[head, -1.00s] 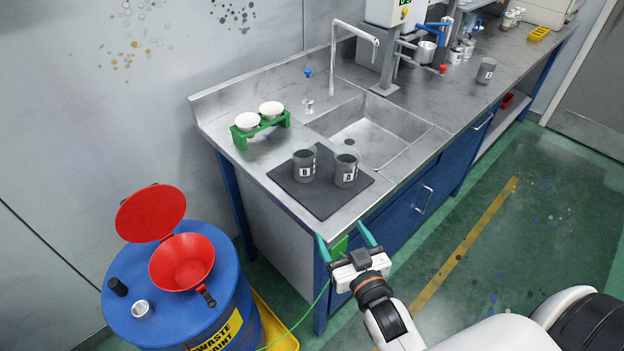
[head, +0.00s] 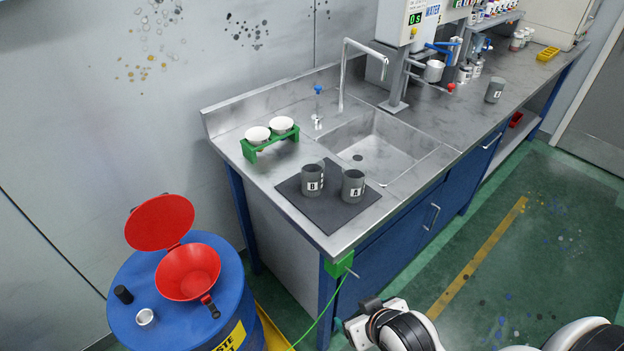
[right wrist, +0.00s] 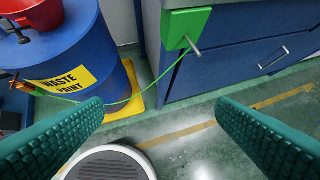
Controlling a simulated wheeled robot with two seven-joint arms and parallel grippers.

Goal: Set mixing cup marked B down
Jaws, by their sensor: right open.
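The grey mixing cup marked B (head: 312,187) stands upright on the dark mat (head: 333,219) at the bench's near left corner. The mixing cup marked A (head: 353,188) stands upright just right of it, on the same mat. My right gripper (right wrist: 160,108) is open and empty, with its two teal fingers wide apart. In the head view it is low, in front of the bench and below the mat, well apart from both cups, with its fingers mostly hidden. My left gripper is not in view.
A sink (head: 376,150) lies behind the cups. A green rack (head: 270,144) with two white filters stands at the back left. A blue waste drum (head: 230,284) with a red funnel (head: 188,271) stands left of the bench. Another grey cup (head: 495,90) stands far right.

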